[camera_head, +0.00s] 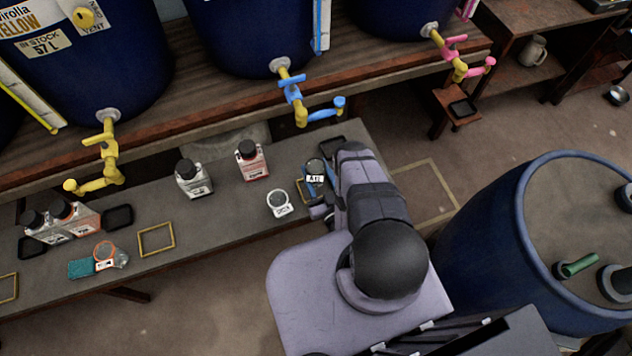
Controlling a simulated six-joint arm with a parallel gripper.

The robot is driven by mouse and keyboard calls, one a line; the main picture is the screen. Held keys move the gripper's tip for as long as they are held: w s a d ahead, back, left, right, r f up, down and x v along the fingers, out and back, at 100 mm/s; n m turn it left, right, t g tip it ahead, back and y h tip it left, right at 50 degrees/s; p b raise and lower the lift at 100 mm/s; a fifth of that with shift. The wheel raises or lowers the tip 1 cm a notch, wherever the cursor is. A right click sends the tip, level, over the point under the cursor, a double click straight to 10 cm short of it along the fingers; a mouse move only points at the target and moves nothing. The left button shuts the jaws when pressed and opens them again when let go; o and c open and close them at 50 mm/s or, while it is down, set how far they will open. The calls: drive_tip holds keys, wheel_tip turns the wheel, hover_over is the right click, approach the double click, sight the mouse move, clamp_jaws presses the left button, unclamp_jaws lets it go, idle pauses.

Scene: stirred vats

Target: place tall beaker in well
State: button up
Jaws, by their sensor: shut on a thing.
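A dark-topped vessel with a white label (316,168), seemingly the tall beaker, is near the right end of the grey bench. My gripper (318,190) is at it and shut on it; the arm comes in from the right. My arm and gripper hide part of the vessel's lower side, so I cannot tell whether its base touches the bench. A black square tray (331,144), possibly the well, lies just behind and right of the vessel, partly hidden by my arm. A yellow square outline (300,190) lies under or beside the gripper.
A small white-labelled jar (279,204) stands close left of my gripper. A red-labelled bottle (251,160) and a white bottle (194,179) stand further left. A blue tap (301,105) hangs above the bench. Another black tray (118,217) and an empty yellow outline (156,239) lie left.

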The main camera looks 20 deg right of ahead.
sight(319, 185)
drive_tip(key=shift+f, duration=0.5)
wheel_tip(319, 185, down, 4)
drive_tip(key=b, duration=0.4)
drive_tip(key=shift+r, duration=0.15)
drive_tip(key=shift+f, duration=0.2)
drive_tip(key=o, duration=1.1)
drive_tip(key=shift+c, duration=0.2)
drive_tip(key=shift+r, duration=0.1)
